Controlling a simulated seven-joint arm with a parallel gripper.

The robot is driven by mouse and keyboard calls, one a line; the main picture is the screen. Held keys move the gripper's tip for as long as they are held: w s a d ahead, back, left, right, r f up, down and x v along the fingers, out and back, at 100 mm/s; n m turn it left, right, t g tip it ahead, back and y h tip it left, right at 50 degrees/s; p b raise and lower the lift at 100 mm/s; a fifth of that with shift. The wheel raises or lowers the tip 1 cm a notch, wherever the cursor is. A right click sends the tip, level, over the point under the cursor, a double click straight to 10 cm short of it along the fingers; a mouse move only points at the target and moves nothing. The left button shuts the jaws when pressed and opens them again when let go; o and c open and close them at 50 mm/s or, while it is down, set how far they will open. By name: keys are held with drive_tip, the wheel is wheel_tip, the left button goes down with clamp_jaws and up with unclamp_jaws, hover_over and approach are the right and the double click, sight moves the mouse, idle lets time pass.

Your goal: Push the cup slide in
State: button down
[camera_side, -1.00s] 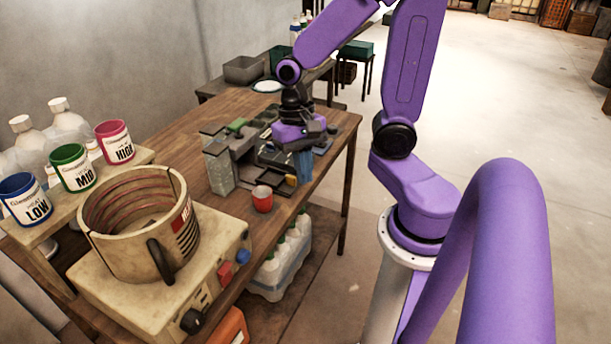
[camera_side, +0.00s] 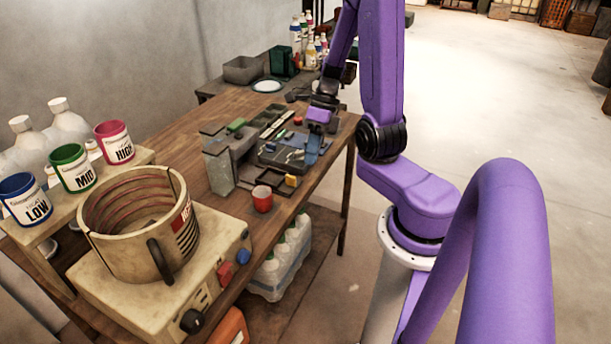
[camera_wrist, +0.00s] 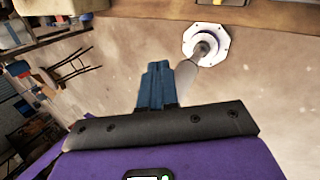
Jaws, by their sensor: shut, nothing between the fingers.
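The machine (camera_side: 222,165) stands on the wooden table, with a grey body and a flat dark section to its right. A low dark tray-like part with a yellow block (camera_side: 291,181) is at its near right side; it may be the cup slide, but I cannot tell how far out it sits. A red cup (camera_side: 262,199) stands upright on the table in front of the machine. My gripper (camera_side: 312,153) is over the machine's right end, apart from the cup. In the wrist view its blue fingers (camera_wrist: 157,85) are together and empty, with floor behind them.
A large beige vat (camera_side: 135,235) on a control box fills the near left table. LOW, MID and HIGH cups (camera_side: 74,168) stand on a shelf behind it. Bottles (camera_side: 283,255) sit below the table. A grey bin (camera_side: 244,69) is at the back. Floor right of the table is open.

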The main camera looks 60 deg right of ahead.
drive_tip(key=s+d+f+m+t+h, duration=0.1)
drive_tip(key=s+d+m+t, duration=0.25)
drive_tip(key=m, duration=0.75)
drive_tip(key=s+d+f+m+t, duration=0.2)
drive_tip(key=d+m, duration=0.2)
drive_tip(key=m, duration=0.6)
drive_tip(key=shift+w+a+f, duration=0.7)
drive_tip(key=shift+w+f, duration=0.55)
drive_tip(key=shift+w, duration=0.25)
drive_tip(key=shift+w+a+f, duration=0.7)
drive_tip(key=shift+w+f, duration=0.6)
drive_tip(key=shift+w, duration=0.15)
drive_tip(key=shift+w+a+f, duration=0.7)
drive_tip(key=shift+w+f, duration=0.55)
drive_tip(key=shift+w, duration=0.25)
approach(264, 180)
drive_tip(key=x, duration=0.4)
drive_tip(key=shift+f, duration=0.2)
